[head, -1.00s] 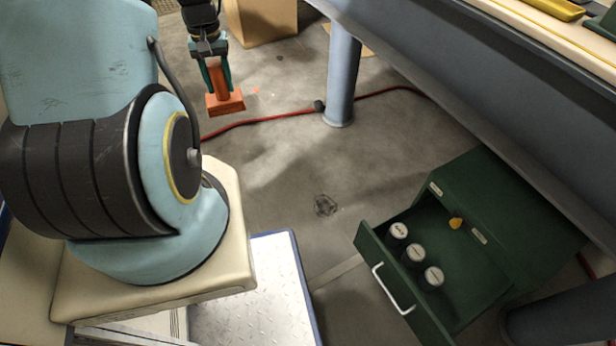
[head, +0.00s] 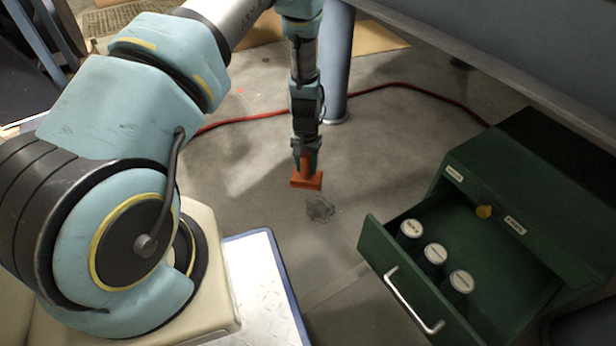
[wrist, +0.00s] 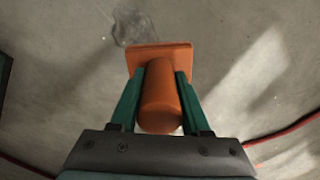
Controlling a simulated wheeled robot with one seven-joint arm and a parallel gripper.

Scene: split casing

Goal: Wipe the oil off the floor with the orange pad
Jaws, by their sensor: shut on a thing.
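My gripper (head: 306,162) is shut on the handle of the orange pad (head: 307,182) and holds it upright, flat face down. In the wrist view my green fingers (wrist: 160,98) clasp the round orange handle, with the square pad (wrist: 160,53) beyond it. The oil (head: 320,208) is a small dark patch on the grey floor, just below and right of the pad in the head view. In the wrist view the oil (wrist: 130,25) lies just past the pad's far edge, which may hide part of it. The pad's height above the floor is hard to tell.
A green cabinet (head: 540,180) with its drawer (head: 405,290) pulled open stands at the right; several lidded jars are in the drawer. A red hose (head: 250,117) crosses the floor behind, by a blue-grey post (head: 337,70). A steel bench overhangs the upper right. Floor around the oil is clear.

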